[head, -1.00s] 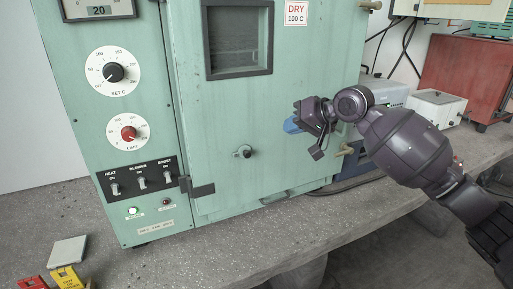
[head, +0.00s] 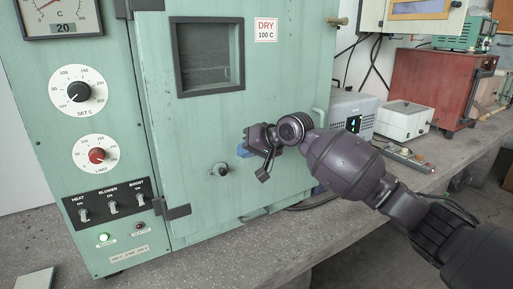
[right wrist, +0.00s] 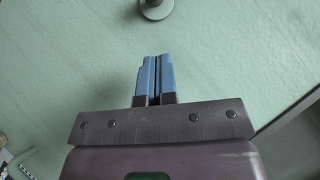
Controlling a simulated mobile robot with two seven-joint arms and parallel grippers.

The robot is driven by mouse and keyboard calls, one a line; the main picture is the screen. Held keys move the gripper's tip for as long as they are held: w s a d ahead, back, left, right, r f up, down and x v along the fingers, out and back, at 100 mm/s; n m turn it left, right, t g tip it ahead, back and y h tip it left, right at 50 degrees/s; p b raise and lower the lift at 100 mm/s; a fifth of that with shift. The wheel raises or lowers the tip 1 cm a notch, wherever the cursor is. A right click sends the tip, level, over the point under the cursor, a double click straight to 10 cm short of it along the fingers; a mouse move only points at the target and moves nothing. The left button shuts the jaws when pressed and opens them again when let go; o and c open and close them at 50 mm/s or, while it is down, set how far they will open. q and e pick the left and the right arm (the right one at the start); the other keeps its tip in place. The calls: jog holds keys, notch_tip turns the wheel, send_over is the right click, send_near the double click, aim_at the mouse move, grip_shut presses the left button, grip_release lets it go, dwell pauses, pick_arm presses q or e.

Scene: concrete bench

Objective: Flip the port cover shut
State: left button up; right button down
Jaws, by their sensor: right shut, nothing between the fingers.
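In the right wrist view a round grey metal piece (right wrist: 155,9) shows at the top edge, ahead of the fingers. My right gripper (head: 243,152) has blue fingertips and is just up and right of the port fitting, apart from it in the picture. The wrist view shows its fingers (right wrist: 155,77) shut and empty. My left gripper is not in view.
The oven's control panel (head: 88,140) with dials and switches is left of the door. A door handle (head: 318,125) is at the door's right edge. A grey box (head: 350,112), a white box (head: 403,119) and a red cabinet (head: 438,92) stand to the right on the concrete bench (head: 215,262).

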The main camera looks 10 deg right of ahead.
aim_at(222, 168)
jog(key=a+f, duration=0.1)
jog(key=w+a+f, duration=0.1)
jog(key=f, duration=0.1)
jog(key=shift+a, duration=0.3)
jog(key=shift+s+a+f, duration=0.15)
jog(key=shift+a+f, duration=0.05)
jog(key=shift+f, duration=0.05)
jog(key=shift+a+f, duration=0.3)
jog(key=shift+f, duration=0.15)
jog(key=shift+d+f+y+b, duration=0.1)
jog(key=shift+f+y+b, duration=0.1)
jog(key=shift+y+b, duration=0.1)
